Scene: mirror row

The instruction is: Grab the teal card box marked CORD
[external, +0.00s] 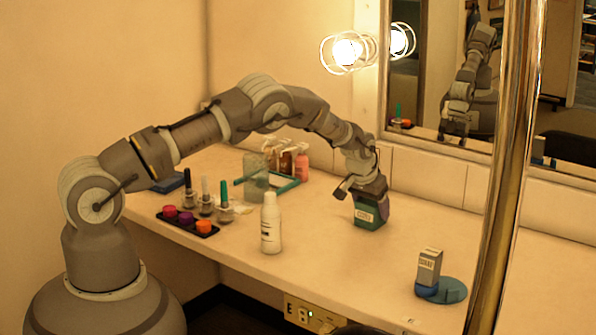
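The teal card box (368,218) with a pale label on its front is upright on the counter, right of the middle. The lettering is too small to read surely. My gripper (370,190) points down at the top of the box and covers its upper part. The fingertips are hard to make out against the box, so I cannot tell whether they are closed on it.
A white bottle (271,224) stands left of the box. A small grey-and-blue box (428,272) stands by a blue disc (453,290) at right. Several small bottles and a dark tray (188,222) with coloured caps are further left. A metal pole (508,165) rises in front, and a mirror is behind.

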